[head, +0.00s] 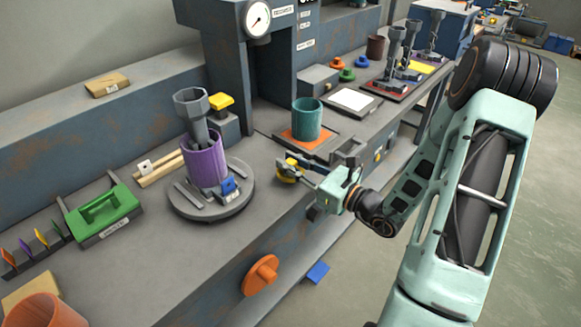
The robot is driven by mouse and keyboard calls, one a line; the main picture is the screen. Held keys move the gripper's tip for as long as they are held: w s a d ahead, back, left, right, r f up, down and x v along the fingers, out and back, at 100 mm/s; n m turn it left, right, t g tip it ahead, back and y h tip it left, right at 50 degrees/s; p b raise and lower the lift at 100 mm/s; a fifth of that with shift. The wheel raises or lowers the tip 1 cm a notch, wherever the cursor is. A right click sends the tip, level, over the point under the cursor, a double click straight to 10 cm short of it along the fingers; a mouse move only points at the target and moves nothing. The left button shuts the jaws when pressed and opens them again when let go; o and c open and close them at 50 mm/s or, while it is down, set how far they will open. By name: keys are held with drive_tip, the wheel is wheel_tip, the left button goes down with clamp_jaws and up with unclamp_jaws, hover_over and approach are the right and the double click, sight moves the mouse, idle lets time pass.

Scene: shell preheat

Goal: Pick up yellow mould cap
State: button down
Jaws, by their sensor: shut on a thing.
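My gripper (303,171) is at the front part of the bench, in the middle of the head view, reaching in from the right. It is shut on the yellow mould cap (291,164), a small round yellow piece partly hidden by the dark fingers. The cap is just above or at the bench top; I cannot tell whether it touches.
A teal cup (307,119) stands on an orange pad behind my gripper. To the left, a purple cylinder (205,160) stands on a round grey plate (183,207). Orange (337,62) and green (347,75) caps sit farther back. An orange handwheel (261,275) projects from the bench front.

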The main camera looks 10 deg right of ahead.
drive_tip(key=s+r+p, duration=0.5)
drive_tip(key=s+r, duration=0.2)
drive_tip(key=r, duration=0.1)
drive_tip(key=shift+s+a+r, duration=0.4)
